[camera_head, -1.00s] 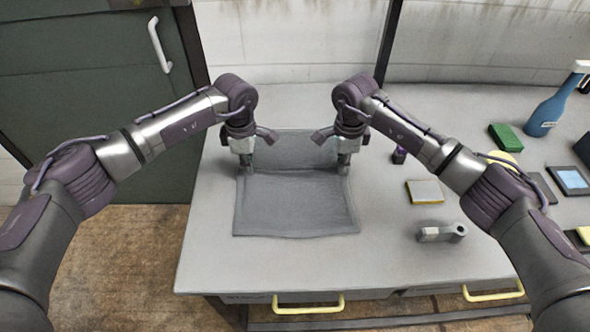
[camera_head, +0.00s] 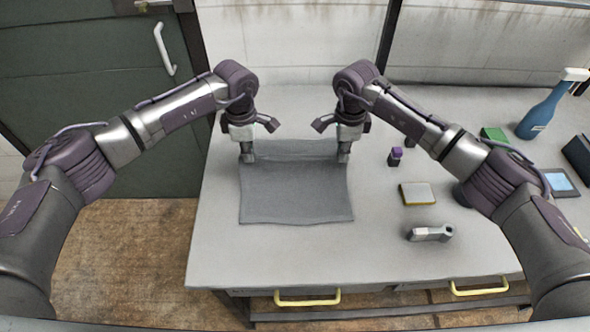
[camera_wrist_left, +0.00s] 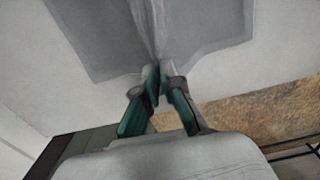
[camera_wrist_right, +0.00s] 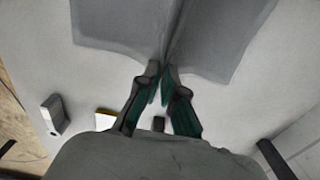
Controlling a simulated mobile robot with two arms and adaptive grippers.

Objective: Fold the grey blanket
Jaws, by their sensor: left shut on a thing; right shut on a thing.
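The grey blanket (camera_head: 295,195) lies on the light table, with its front part flat and its back part running behind my grippers. A raised crease crosses it between the two grippers. My left gripper (camera_head: 247,157) is shut on the blanket at its left side; in the left wrist view the cloth (camera_wrist_left: 110,35) bunches into the fingertips (camera_wrist_left: 158,75). My right gripper (camera_head: 343,156) is shut on the blanket at its right side; the right wrist view shows the cloth (camera_wrist_right: 215,40) pinched between the fingertips (camera_wrist_right: 164,75).
To the right on the table are a purple-capped bottle (camera_head: 396,155), a yellow-edged block (camera_head: 417,193), a grey handheld item (camera_head: 429,233), a green block (camera_head: 494,135) and a blue spray bottle (camera_head: 545,107). The table (camera_head: 290,258) is clear in front of the blanket.

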